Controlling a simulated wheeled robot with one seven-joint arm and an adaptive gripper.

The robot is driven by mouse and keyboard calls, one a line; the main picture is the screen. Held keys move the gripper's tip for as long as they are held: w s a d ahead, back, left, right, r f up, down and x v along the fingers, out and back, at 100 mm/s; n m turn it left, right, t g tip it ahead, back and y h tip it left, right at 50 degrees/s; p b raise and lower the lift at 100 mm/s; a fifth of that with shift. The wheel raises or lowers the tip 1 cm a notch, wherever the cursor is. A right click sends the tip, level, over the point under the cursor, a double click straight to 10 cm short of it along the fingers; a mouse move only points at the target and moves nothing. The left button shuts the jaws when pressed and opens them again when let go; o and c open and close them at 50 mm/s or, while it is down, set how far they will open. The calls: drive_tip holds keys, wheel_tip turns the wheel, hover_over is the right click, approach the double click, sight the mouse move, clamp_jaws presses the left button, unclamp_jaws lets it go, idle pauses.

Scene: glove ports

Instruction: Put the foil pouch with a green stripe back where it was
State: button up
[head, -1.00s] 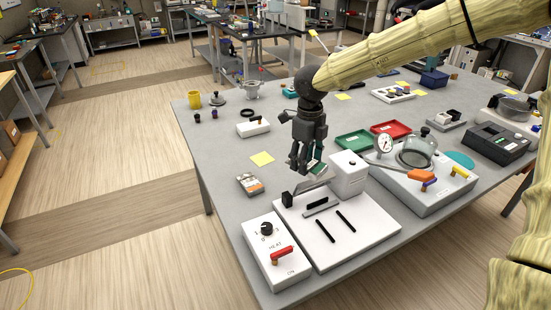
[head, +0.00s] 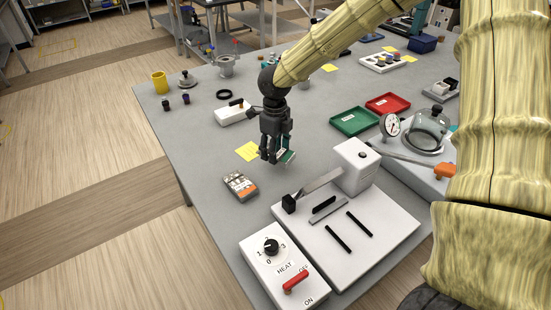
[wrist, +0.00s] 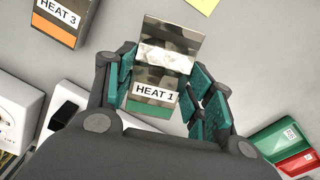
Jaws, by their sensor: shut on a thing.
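The foil pouch with a green stripe (wrist: 157,85) is between my gripper's fingers in the wrist view; its label reads "HEAT 1". In the head view the pouch (head: 289,157) hangs at the fingertips, small and partly hidden. My gripper (head: 276,157) is shut on it, pointing down above the grey table, right of a yellow note. It also shows in the wrist view (wrist: 163,95). Another foil pouch, with an orange stripe and a "HEAT 3" label (wrist: 60,25), lies on the table; in the head view this orange-striped pouch (head: 240,186) is left of and nearer than my gripper.
The white sealer (head: 385,240) with its raised-looking lever stands in front right, beside a heat box (head: 268,262) with dial and red switch. A green tray (head: 354,122) and red tray (head: 388,104) lie behind right. A yellow note (head: 247,151) and bare table lie left.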

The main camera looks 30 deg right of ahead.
sight(275, 168)
drive_tip(key=shift+w+f, duration=0.1)
drive_tip(key=shift+f, duration=0.3)
drive_tip(key=shift+s+f, duration=0.25)
drive_tip(key=shift+f, duration=0.45)
wheel_tip(275, 168, down, 3)
drive_tip(key=shift+w+r+p, duration=0.15)
drive_tip(key=shift+r+p, duration=0.05)
drive_tip(key=shift+p, duration=0.25)
drive_tip(key=o, duration=1.1)
drive_tip(key=shift+f, duration=0.1)
